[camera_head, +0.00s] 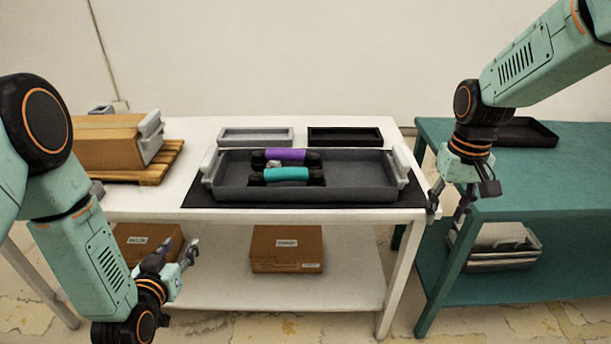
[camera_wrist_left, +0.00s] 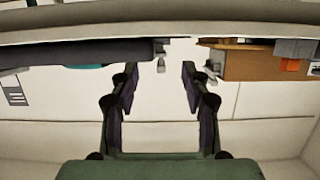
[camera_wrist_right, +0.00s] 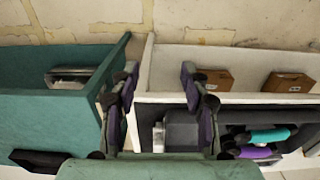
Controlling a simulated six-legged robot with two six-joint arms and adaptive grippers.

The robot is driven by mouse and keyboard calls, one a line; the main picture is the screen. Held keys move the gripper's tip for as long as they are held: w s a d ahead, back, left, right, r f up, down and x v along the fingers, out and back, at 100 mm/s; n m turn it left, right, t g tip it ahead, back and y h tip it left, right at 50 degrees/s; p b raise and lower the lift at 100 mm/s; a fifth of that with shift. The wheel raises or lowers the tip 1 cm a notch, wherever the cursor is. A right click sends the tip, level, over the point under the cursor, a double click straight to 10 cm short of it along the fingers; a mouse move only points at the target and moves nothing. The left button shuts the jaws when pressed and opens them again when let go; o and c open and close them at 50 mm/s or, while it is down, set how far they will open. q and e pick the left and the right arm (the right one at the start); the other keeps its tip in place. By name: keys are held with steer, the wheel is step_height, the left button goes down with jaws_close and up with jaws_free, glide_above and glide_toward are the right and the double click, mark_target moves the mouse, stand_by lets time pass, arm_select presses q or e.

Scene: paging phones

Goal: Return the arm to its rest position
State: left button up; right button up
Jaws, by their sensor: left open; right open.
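My left gripper (camera_head: 178,258) is open and empty in front of the white table, at the height of its lower shelf. Its spread fingers also show in the left wrist view (camera_wrist_left: 160,88), with nothing between them. My right gripper (camera_head: 452,202) is open and points down by the gap between the white table and the teal table. In the right wrist view its fingers (camera_wrist_right: 158,88) stand apart and hold nothing. A purple handset (camera_head: 286,155) and a teal handset (camera_head: 286,174) lie side by side in the large dark grey tray (camera_head: 370,193) on the white table.
Behind the large tray stand a grey tray (camera_head: 256,145) and a black tray (camera_head: 345,144). A cardboard box (camera_head: 108,148) sits on a wooden pallet at left. The teal table (camera_head: 540,185) carries another black tray (camera_head: 527,140). Boxes (camera_head: 286,262) rest on the lower shelf.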

arm_select(q)
steer(key=shift+d, duration=0.1)
arm_select(e)
steer(key=shift+d+r, duration=0.1)
steer(key=shift+r, duration=0.45)
arm_select(q)
steer(key=shift+f, duration=0.1)
arm_select(e)
steer(key=shift+w, duration=0.2)
